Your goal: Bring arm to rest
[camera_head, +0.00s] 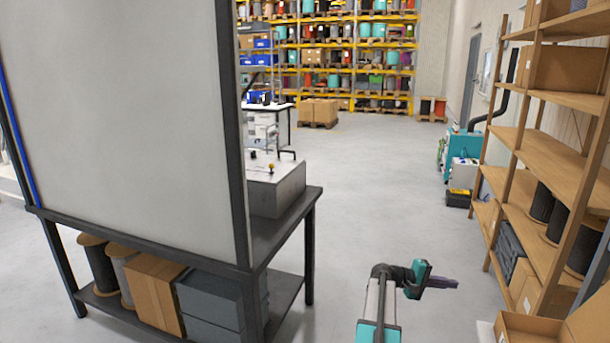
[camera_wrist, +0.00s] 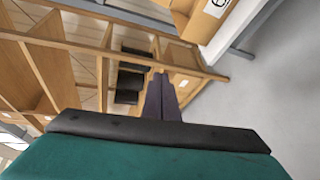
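My gripper (camera_head: 456,284) shows in the head view at the lower middle-right, at the end of my raised arm. It points to the right, towards the wooden shelf (camera_head: 519,142), and hangs in free air over the floor. In the wrist view, the two dark fingers of my gripper (camera_wrist: 161,80) lie side by side with no clear gap. Nothing is held between them. The wooden shelf also shows in the wrist view (camera_wrist: 95,48), beyond the fingertips.
A dark-framed workbench (camera_head: 278,240) with a large grey panel (camera_head: 120,110) stands at left, reels and boxes beneath. An open cardboard box (camera_head: 530,326) is at lower right, near my arm. The grey floor (camera_head: 370,180) ahead is clear. Pallet racks (camera_head: 340,55) stand far back.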

